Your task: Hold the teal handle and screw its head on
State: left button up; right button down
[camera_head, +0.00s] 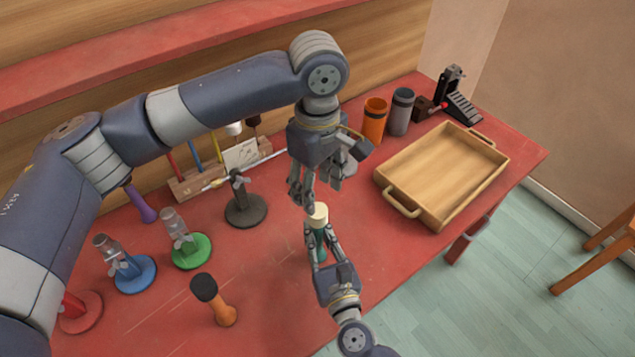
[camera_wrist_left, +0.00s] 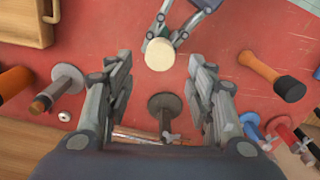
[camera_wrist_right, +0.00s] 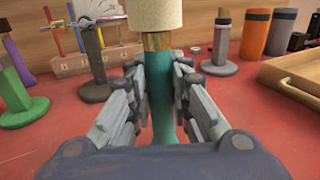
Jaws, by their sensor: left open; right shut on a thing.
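The teal handle (camera_wrist_right: 162,95) stands upright in my right gripper (camera_head: 321,246), which is shut around it above the red table. A brass-coloured collar (camera_wrist_right: 156,42) is at its top. The cream cylindrical head (camera_head: 318,214) sits on the collar, in line with the handle; how far it is threaded I cannot tell. It also shows from above in the left wrist view (camera_wrist_left: 159,54). My left gripper (camera_head: 321,190) is open, pointing down, just above the head, with nothing between its fingers. My right gripper's fingers also show in the right wrist view (camera_wrist_right: 160,75).
A wooden tray (camera_head: 485,190) is at right. Orange (camera_head: 374,122) and grey (camera_head: 399,114) cylinders stand behind.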

aim_at(317, 210)
pick_arm(q)
jog(key=shift+r+n, duration=0.1)
jog(key=shift+n, duration=1)
jog(key=shift+f, duration=4.05)
jog(key=shift+c, duration=0.6)
